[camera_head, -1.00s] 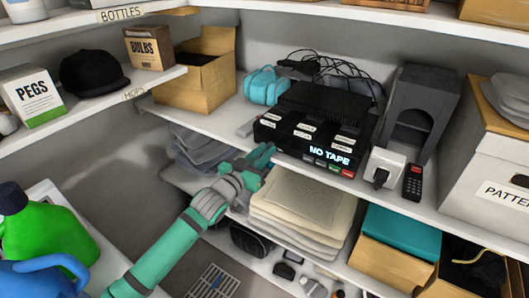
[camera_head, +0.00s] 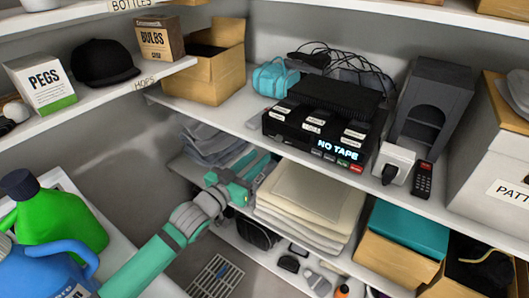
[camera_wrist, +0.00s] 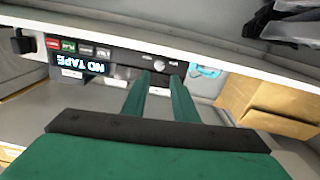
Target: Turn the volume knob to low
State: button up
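The black tape deck (camera_head: 318,128) sits on the middle shelf, its front showing a lit "NO TAPE" display and small coloured buttons. In the wrist view it appears upside down, with the display (camera_wrist: 80,65) left of my fingers. A small pale round knob (camera_wrist: 158,65) shows on its front, just beyond and between my fingertips. I cannot read its setting, and I cannot make it out in the head view. My gripper (camera_head: 257,164) is in front of and below the deck's left end. Its two fingers (camera_wrist: 160,77) are apart with a narrow empty gap.
The shelf edge (camera_head: 225,127) runs close by my gripper. Folded cloths (camera_head: 305,205) lie on the shelf below. A white plug adapter (camera_head: 395,163) and a remote (camera_head: 423,180) stand right of the deck. A teal bag (camera_head: 275,77) and a cardboard box (camera_head: 205,80) are to the left.

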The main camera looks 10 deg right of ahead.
jog(key=shift+v, duration=1.1)
